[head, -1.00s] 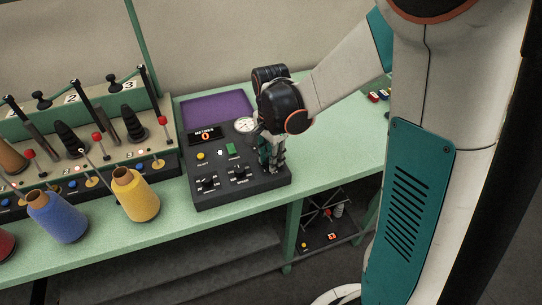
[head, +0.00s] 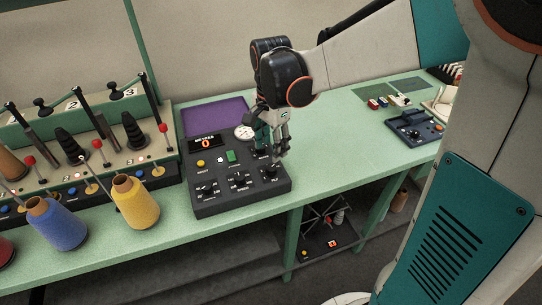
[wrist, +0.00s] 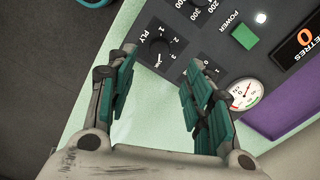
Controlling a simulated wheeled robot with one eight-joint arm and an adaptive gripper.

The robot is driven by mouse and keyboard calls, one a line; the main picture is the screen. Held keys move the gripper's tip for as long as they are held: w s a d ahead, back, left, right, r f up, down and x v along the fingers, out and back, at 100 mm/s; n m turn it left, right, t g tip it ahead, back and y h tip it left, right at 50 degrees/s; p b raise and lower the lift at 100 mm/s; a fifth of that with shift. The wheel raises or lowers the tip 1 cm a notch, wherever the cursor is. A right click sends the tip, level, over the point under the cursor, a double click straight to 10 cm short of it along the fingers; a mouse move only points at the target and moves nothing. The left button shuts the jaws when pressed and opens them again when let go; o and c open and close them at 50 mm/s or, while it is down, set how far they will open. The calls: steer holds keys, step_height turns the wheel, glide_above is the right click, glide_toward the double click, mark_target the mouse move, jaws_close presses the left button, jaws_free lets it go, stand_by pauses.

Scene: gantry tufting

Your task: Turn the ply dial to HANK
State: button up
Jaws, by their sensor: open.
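The ply dial is a small black knob on the dark control panel (head: 240,198). In the wrist view the ply dial (wrist: 159,51) shows with the word PLY and the numbers beside it; I cannot read its setting or the HANK mark clearly. In the head view the dial (head: 269,172) shows at the panel's right, just below my fingers. My gripper (head: 280,155) points down above the panel's right side. In the wrist view my gripper (wrist: 162,62) is open and empty, its teal-padded fingers apart, with the dial framed between and beyond the tips.
Two other knobs (head: 207,187) (head: 239,180), a green power button (head: 232,156), a round gauge (head: 244,132) and a red-digit display (head: 205,143) share the panel. Yellow (head: 134,203) and blue (head: 56,222) cones stand left.

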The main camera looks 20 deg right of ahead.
steer(key=shift+r, duration=2.05)
steer(key=s+r+n+t, duration=0.3)
steer(key=s+n+t, duration=0.4)
steer(key=s+n, duration=0.6)
steer(key=shift+s+r+n, duration=0.3)
steer(key=shift+s, duration=0.65)
